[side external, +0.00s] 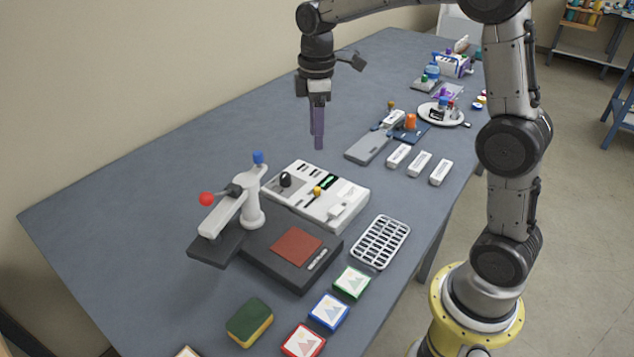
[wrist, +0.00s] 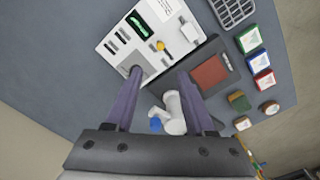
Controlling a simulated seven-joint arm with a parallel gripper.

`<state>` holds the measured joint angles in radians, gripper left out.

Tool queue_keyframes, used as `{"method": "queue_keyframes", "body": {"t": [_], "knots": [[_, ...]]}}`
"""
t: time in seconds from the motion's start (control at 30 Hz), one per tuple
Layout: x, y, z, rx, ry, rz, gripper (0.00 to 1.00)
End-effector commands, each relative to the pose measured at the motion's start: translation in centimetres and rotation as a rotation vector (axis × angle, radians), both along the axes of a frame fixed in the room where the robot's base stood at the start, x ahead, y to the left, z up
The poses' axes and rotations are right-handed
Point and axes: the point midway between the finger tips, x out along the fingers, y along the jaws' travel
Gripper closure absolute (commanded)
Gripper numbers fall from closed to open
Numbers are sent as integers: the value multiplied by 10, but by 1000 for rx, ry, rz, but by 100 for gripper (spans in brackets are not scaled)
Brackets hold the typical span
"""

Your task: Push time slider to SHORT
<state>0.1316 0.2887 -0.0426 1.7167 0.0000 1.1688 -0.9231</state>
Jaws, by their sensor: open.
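A white control box (side external: 350,187) lies mid-table. It carries a black knob (side external: 285,180), a small yellow knob (side external: 317,191), a green display (side external: 327,182) and a raised white piece (side external: 337,212). The yellow knob also shows in the wrist view (wrist: 160,46), as does the display (wrist: 140,25). I cannot read any SHORT label or tell for certain which part is the time slider. My gripper (side external: 318,143) hangs above the table, apart from the box, with its purple fingers pointing down. In the wrist view my gripper (wrist: 160,77) is open and empty.
A white lever press (side external: 253,207) with red and blue knobs stands beside the box, near a dark base with a brown pad (side external: 297,244). A white grid rack (side external: 381,242) and several picture blocks lie in front. Small white blocks and a grey plate (side external: 368,147) lie behind.

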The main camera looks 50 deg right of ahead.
Motion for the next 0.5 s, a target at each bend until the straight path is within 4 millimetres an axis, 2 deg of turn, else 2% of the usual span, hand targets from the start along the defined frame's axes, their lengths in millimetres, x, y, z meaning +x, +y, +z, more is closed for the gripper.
{"method": "queue_keyframes", "body": {"t": [0.27,0.5], "knots": [[-1,-2,-30,1,16,-6,45],[-1,-2,-77,2,16,-6,45]]}}
